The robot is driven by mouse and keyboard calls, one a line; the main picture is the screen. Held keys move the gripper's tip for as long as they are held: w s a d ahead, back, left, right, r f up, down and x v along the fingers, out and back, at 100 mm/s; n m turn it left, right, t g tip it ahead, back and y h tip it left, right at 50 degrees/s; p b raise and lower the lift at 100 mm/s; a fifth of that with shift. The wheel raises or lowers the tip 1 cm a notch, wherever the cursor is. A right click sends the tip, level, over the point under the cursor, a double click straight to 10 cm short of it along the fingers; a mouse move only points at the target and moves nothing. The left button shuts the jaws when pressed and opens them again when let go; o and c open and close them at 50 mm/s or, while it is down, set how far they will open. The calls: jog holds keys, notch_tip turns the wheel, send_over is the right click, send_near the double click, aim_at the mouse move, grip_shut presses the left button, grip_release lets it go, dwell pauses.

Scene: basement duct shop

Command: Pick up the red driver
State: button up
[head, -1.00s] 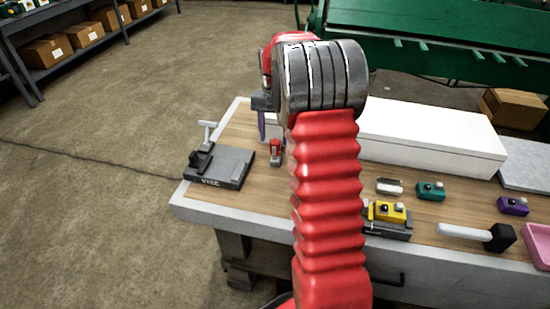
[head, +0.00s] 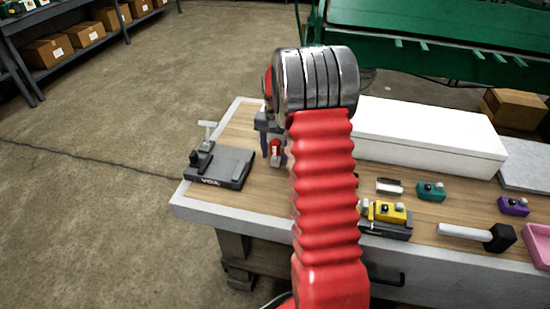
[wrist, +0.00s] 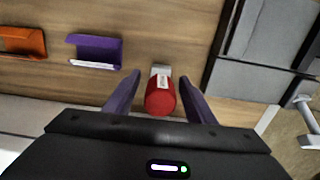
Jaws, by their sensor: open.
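The red driver (wrist: 160,98) stands on the wooden bench top, a small red cylinder with a grey part and a pale label. In the wrist view it lies between the two purple fingers of my gripper (wrist: 160,100), which are apart. A gap shows on each side of it. In the head view the red driver (head: 275,149) shows between the fingertips of my gripper (head: 275,154), near the bench's left end. My arm hides part of the bench to the right of it.
A grey vise (head: 219,167) sits left of the driver. A purple holder (wrist: 95,50) and an orange one (wrist: 22,42) lie nearby in the wrist view. A white box (head: 430,138), a yellow device (head: 390,211) and a black-headed mallet (head: 478,235) are to the right.

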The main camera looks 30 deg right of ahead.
notch_tip(320, 180, down, 2)
jog(key=shift+f, duration=0.1)
dwell(0.5)
jog(key=c, duration=1.2)
